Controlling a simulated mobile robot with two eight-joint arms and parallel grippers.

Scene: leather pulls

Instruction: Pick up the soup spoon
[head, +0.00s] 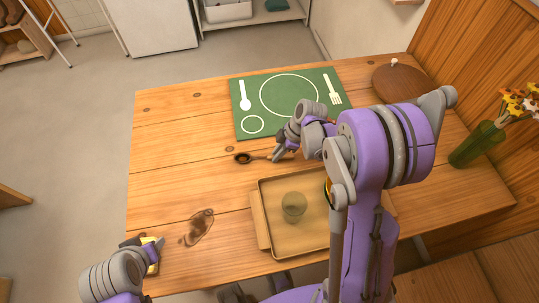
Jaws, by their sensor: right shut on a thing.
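The soup spoon (244,158) is dark and lies just in front of the green placemat (282,128), its bowl end to the left. My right gripper (281,155) is shut on the spoon's handle end. I cannot tell whether the spoon touches the table. The placemat has white printed outlines of a spoon, a plate, a fork and a small circle. My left gripper (153,243) is at the table's front left, beside a small yellowish thing; its jaw state is unclear.
A wooden tray (262,205) with a greenish glass (293,207) stands in front of my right gripper. A round brown lid (399,83) and a green vase (477,143) stand at the right.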

